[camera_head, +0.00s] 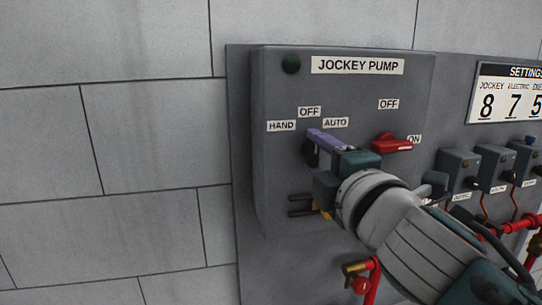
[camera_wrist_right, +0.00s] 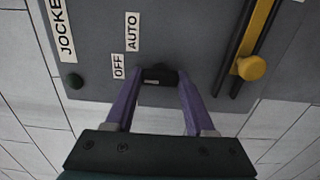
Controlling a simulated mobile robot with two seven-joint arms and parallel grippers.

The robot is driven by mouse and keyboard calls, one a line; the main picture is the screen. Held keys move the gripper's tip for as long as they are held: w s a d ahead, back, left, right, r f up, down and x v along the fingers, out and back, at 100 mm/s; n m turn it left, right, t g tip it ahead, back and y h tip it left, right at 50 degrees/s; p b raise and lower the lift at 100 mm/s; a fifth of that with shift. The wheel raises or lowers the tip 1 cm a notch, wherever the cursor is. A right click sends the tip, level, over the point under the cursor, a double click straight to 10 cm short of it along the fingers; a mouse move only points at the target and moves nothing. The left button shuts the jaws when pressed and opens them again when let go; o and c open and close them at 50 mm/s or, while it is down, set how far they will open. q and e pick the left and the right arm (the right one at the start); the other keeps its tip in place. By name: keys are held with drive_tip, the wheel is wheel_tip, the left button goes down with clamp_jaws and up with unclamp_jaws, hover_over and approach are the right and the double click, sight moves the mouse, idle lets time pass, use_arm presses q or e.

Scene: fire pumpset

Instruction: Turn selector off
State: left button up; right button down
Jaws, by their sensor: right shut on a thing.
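The black selector knob (camera_head: 311,153) sits on the grey jockey pump panel (camera_head: 275,200), below the labels HAND (camera_head: 281,126), OFF (camera_head: 310,112) and AUTO (camera_head: 335,122). My right gripper (camera_head: 318,140) has its purple fingers around the knob. In the right wrist view the knob (camera_wrist_right: 160,77) lies between the two fingertips of my right gripper (camera_wrist_right: 161,82), with OFF (camera_wrist_right: 118,66) and AUTO (camera_wrist_right: 132,32) beside it. The fingers partly hide the knob, and I cannot tell which label it points to. My left gripper is not in view.
A red rotary switch (camera_head: 391,143) with OFF and ON labels is right of the selector, close to my right arm. A green lamp (camera_head: 291,64) is at the upper left. A yellow knob (camera_wrist_right: 250,68) shows beside the gripper. Several small boxes and red pipes stand to the right.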

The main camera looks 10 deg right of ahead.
idle(0.4)
drive_tip(key=shift+c, duration=1.2)
unclamp_jaws()
drive_tip(key=s+b, duration=0.2)
drive_tip(key=s, duration=0.8)
drive_tip(key=shift+d, duration=0.15)
